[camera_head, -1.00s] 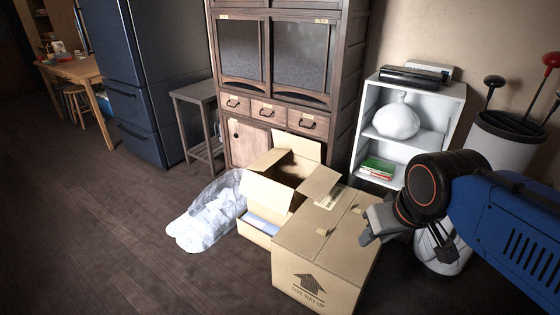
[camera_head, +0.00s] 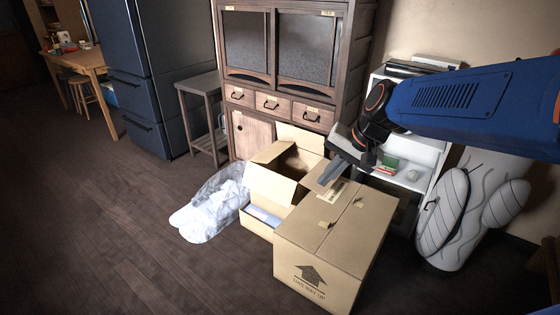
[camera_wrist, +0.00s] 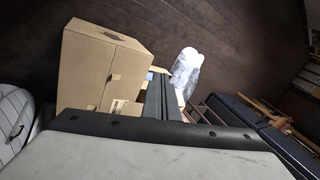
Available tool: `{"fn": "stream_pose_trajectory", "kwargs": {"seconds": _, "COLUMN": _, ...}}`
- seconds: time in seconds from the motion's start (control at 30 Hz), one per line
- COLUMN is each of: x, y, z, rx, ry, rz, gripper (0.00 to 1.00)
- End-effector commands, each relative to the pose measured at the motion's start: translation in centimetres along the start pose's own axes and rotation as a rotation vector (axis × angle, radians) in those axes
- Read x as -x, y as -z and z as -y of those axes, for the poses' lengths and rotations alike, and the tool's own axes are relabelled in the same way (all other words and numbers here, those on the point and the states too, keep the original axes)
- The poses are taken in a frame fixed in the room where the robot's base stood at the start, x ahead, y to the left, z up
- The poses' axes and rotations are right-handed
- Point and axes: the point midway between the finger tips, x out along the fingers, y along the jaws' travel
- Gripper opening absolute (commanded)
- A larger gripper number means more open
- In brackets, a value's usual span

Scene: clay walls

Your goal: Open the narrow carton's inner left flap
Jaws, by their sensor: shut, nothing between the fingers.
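Two brown cartons stand on the floor. The front carton (camera_head: 325,236) has its top flaps lying closed, with small tabs along the seam; it also shows in the wrist view (camera_wrist: 87,62). Behind it to the left, the other carton (camera_head: 268,186) has flaps standing up and spread around a dark opening. I cannot tell for certain which is the narrow one. My gripper (camera_head: 326,180) is shut and empty, pointing down and left above the gap between them, by the open carton's right side. In the wrist view its fingers (camera_wrist: 158,78) hide most of the open carton.
A clear plastic bag (camera_head: 212,208) lies left of the cartons. A wooden cabinet (camera_head: 290,58) stands close behind them, and a white shelf (camera_head: 425,150) is behind my arm. A padded white object (camera_head: 463,212) stands at right. The floor (camera_head: 110,235) at left is free.

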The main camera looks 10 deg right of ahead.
Motion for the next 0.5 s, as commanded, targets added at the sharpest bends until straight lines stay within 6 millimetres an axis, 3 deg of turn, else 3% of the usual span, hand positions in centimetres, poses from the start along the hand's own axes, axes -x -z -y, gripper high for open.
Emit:
{"fn": "stream_pose_trajectory", "kwargs": {"seconds": 0.2, "x": -3.2, "y": 5.1, "z": 3.5, "rx": -0.200, "ry": 0.077, "rz": 0.056, "gripper": 0.00}}
{"fn": "stream_pose_trajectory", "kwargs": {"seconds": 0.5, "x": -8.4, "y": 12.5, "z": 7.2, "rx": -0.485, "ry": 0.175, "rz": 0.124, "gripper": 0.00}}
